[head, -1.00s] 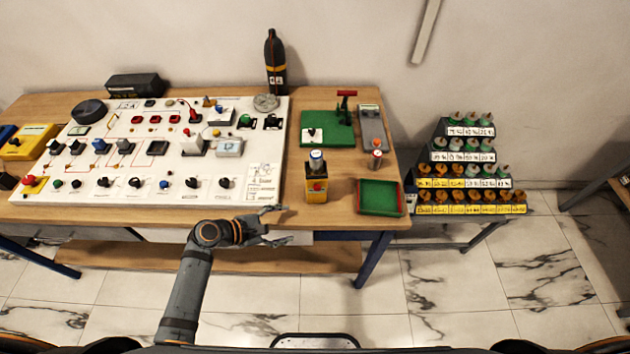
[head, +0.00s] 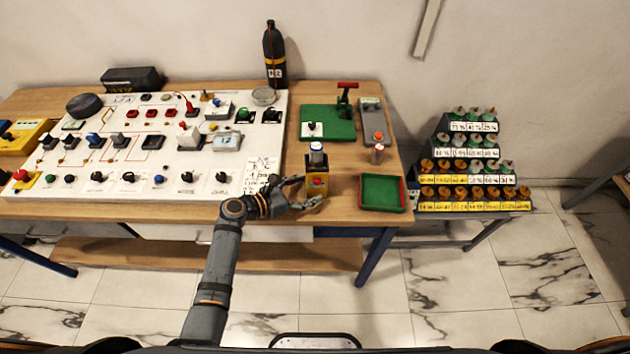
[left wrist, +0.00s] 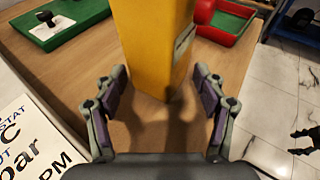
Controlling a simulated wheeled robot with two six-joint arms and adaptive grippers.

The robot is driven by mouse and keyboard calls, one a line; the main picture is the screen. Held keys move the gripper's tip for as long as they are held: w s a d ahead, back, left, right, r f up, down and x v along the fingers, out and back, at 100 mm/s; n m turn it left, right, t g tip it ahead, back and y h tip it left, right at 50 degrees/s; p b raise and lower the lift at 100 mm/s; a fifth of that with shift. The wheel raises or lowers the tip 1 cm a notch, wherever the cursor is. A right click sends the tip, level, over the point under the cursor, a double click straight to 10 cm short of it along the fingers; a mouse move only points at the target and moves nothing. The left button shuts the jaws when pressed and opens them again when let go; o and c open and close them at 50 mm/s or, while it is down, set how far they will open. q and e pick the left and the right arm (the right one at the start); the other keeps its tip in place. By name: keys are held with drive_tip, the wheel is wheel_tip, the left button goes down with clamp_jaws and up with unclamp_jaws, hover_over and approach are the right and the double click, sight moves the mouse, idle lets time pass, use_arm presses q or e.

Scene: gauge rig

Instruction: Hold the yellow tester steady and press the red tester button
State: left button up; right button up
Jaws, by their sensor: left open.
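My left gripper (head: 311,190) is open at the tester's lower left. In the left wrist view, the yellow tester body (left wrist: 155,45) rises just ahead of and between the spread fingers (left wrist: 160,75), with visible gaps to both.
A white control panel (head: 228,183) lies left of the tester. A green tray with red sides (head: 382,194) is to the right, with a green board (head: 326,118) behind. A stepped rack (head: 470,205) stands beyond the bench.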

use_arm(q)
drive_tip(key=shift+x, duration=1.25)
use_arm(e)
drive_tip(key=shift+d+f, duration=0.1)
drive_tip(key=shift+f, duration=0.05)
use_arm(q)
drive_tip(key=shift+c, duration=0.3)
drive_tip(key=c, duration=0.7)
drive_tip(key=shift+o, duration=0.2)
use_arm(e)
clamp_jaws()
